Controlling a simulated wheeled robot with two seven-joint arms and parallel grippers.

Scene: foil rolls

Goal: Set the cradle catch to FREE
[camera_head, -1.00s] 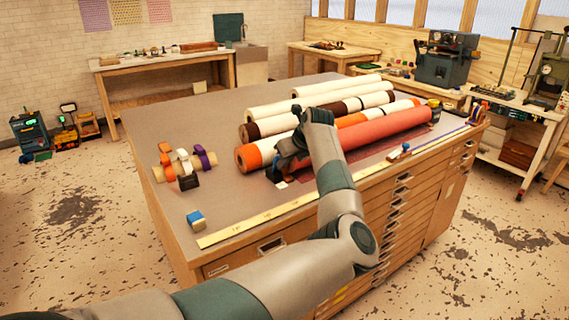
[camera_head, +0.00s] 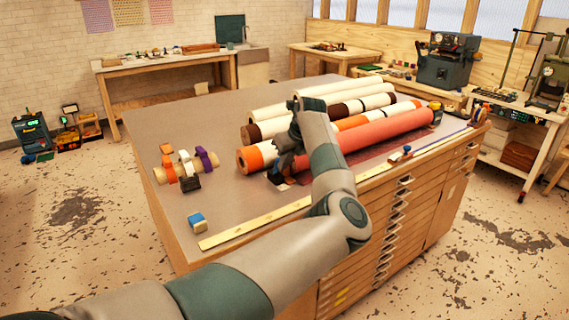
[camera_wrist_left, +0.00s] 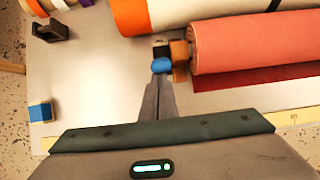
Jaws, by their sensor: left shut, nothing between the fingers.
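The red roll (camera_head: 385,140) lies along the front of the group of rolls on the table; it also shows in the left wrist view (camera_wrist_left: 245,45). At its left end, in the left wrist view, is an end support with a brown block (camera_wrist_left: 180,52) and a black part. A small blue knob (camera_wrist_left: 161,65), which looks like the catch, sits in front of them. My left gripper (camera_wrist_left: 160,82) is shut and empty, its tips right at the knob; I cannot tell whether they touch. In the head view my arm hides most of the gripper (camera_head: 277,176) and the knob. No FREE marking is readable.
Several other rolls, such as the orange-and-white one (camera_head: 252,158), lie behind. A yellow ruler strip (camera_head: 255,228) runs along the front edge.

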